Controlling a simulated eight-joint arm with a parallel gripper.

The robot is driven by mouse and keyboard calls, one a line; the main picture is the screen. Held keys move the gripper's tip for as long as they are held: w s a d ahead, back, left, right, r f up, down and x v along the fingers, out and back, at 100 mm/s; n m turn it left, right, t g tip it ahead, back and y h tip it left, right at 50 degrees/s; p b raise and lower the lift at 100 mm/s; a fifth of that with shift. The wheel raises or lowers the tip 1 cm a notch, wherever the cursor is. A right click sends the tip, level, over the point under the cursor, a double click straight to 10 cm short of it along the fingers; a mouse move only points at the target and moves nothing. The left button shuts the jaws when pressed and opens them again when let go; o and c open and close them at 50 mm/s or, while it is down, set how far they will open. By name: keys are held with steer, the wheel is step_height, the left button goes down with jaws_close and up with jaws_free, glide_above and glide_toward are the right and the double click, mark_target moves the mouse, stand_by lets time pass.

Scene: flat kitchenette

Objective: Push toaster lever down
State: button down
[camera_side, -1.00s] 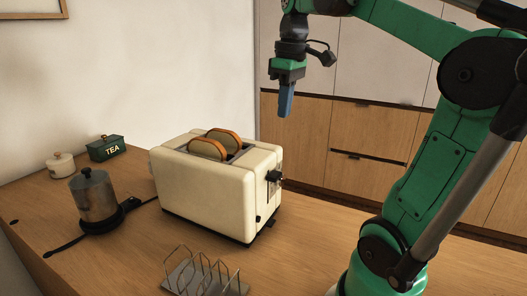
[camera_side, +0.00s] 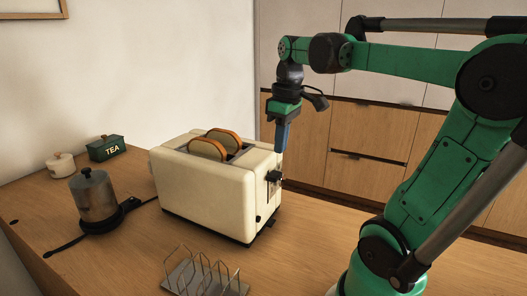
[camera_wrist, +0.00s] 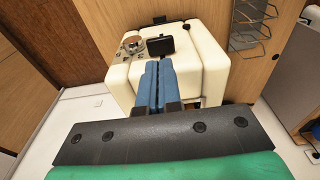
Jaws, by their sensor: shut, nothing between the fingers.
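The cream toaster (camera_side: 206,188) stands on the wooden counter with two slices of bread (camera_side: 222,141) showing in its slots. Its black lever (camera_side: 273,176) sticks out high on the right end face. My gripper (camera_side: 281,150) is shut and empty, its blue fingers pointing down just above the lever. In the wrist view my gripper's closed blue fingers (camera_wrist: 158,86) reach toward the toaster (camera_wrist: 120,80), with the black lever (camera_wrist: 160,46) just beyond the fingertips. I cannot tell whether they touch the lever.
A wire toast rack (camera_side: 205,274) stands in front of the toaster. Wooden drawers are behind my arm.

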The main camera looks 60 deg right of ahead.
mark_target(277, 175)
steer(key=shift+w+f, duration=0.15)
steer(key=shift+f, duration=1.05)
steer(key=shift+w+f, duration=0.1)
steer(key=shift+f, duration=1.1)
